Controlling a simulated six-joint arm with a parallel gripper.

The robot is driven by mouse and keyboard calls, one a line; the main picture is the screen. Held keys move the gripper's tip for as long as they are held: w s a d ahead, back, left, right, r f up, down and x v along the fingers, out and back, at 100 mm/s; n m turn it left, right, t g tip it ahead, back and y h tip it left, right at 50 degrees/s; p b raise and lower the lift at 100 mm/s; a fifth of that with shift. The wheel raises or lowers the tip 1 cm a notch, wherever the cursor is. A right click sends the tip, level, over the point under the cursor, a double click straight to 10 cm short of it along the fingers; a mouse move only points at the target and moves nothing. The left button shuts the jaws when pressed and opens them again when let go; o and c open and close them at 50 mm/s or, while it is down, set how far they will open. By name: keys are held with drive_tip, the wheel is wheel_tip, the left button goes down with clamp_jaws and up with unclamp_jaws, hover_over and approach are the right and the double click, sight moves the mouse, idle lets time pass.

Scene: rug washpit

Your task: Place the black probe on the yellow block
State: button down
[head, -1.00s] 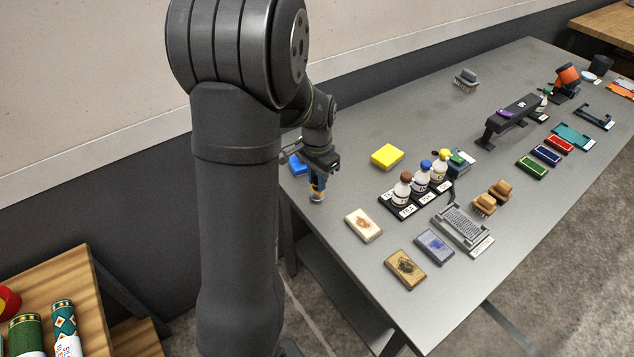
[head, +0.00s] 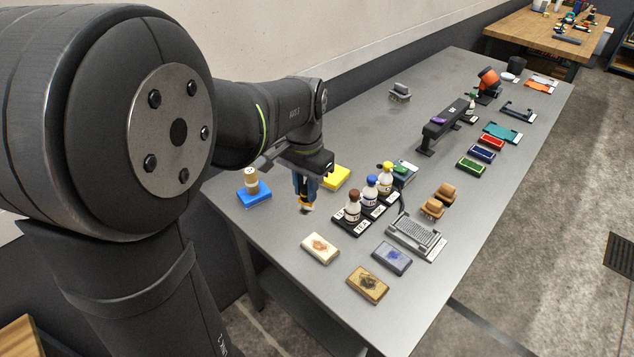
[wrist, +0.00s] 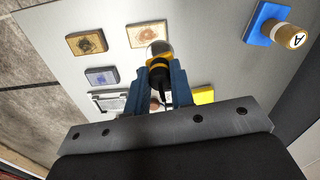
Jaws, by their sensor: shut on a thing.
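My gripper (head: 305,196) is shut on the black probe (wrist: 159,65), which shows in the wrist view as a dark piece with a yellow band and a pale, rounded end. It is held above the grey table; much of it is hidden between the fingers. The yellow block (head: 335,178) lies flat on the table, just behind and to the right of my gripper in the head view. My gripper partly hides it there. In the wrist view a part of the yellow block (wrist: 204,95) shows right of the fingers.
A blue block (head: 254,197) bears an upright tan cylinder (head: 251,180). Several capped bottles stand in a black rack (head: 366,216) right of my gripper. A cream block (head: 320,248), a gold block (head: 368,284) and a grey-blue block (head: 392,258) lie in front.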

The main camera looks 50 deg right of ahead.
drive_tip(key=r, duration=0.2)
drive_tip(key=d+r, duration=0.1)
drive_tip(key=r, duration=0.2)
drive_tip(key=shift+r, duration=0.2)
drive_tip(key=s+d+m, duration=0.2)
drive_tip(key=d, duration=0.8)
drive_tip(key=s+d+m, duration=0.1)
drive_tip(key=s+d, duration=0.1)
drive_tip(key=d, duration=0.7)
approach(335, 183)
drive_tip(key=shift+f, duration=1.35)
drive_tip(key=shift+f, duration=0.15)
drive_tip(key=c, duration=1.3)
unclamp_jaws()
drive_tip(key=shift+o, duration=0.2)
